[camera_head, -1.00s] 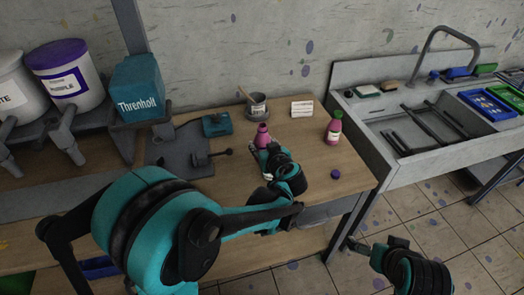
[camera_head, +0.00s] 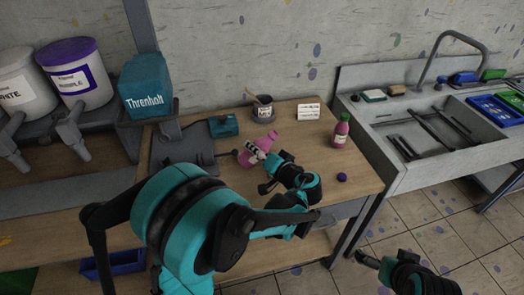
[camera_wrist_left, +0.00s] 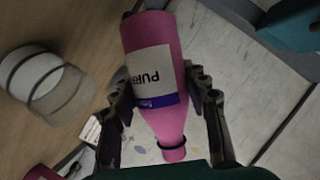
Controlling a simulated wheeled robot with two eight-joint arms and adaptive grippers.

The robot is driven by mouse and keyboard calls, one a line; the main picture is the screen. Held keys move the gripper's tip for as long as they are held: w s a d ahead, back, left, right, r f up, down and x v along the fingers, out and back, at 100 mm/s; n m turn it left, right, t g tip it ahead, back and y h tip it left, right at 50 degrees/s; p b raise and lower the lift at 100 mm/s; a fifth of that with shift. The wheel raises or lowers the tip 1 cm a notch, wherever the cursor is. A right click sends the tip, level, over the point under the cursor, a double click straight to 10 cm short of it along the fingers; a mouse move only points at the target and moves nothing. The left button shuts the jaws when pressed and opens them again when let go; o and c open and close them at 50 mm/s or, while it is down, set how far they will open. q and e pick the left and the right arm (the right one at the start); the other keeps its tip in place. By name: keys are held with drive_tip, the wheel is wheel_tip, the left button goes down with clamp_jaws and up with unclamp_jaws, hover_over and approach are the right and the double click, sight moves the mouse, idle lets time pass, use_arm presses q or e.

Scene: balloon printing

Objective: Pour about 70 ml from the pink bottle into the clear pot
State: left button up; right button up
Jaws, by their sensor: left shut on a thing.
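My left gripper (camera_wrist_left: 165,110) is shut on the pink bottle (camera_wrist_left: 152,55), one finger on each side. The bottle is tilted over in the head view (camera_head: 264,145), above the wooden table. In the left wrist view its white label reads upside down and its neck points to the picture's bottom. A clear, round, see-through pot (camera_wrist_left: 42,82) stands on the wood left of the bottle in the left wrist view. I cannot make it out in the head view. My right gripper (camera_head: 366,259) is low at the right, away from the table; its jaws are unclear.
A second pink bottle (camera_head: 340,131) stands at the table's right, with a small purple cap (camera_head: 342,177) nearby. A grey cup with a stick (camera_head: 264,108), a white card (camera_head: 309,112) and a teal-and-grey device (camera_head: 223,126) are behind. A sink (camera_head: 430,130) adjoins on the right.

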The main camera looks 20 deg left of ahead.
use_arm(q)
drive_tip(key=shift+s+a+f+m+y+b, duration=0.3)
drive_tip(key=shift+a+m+y+b, duration=0.1)
drive_tip(key=shift+m+b, duration=0.6)
idle(0.9)
drive_tip(key=shift+f+b, duration=0.15)
drive_tip(key=shift+b, duration=0.35)
drive_tip(key=shift+f+m, duration=0.1)
drive_tip(key=shift+m, duration=0.2)
drive_tip(key=shift+s+f+y+b, duration=0.1)
drive_tip(key=shift+y+b, duration=0.3)
drive_tip(key=shift+b, duration=0.05)
drive_tip(key=shift+a+f+m, duration=0.1)
drive_tip(key=shift+m, duration=0.2)
drive_tip(key=shift+b, duration=0.45)
drive_tip(key=shift+f+m, duration=0.1)
drive_tip(key=shift+m, duration=0.2)
drive_tip(key=shift+f+m+y, duration=0.1)
drive_tip(key=shift+m+y, duration=0.2)
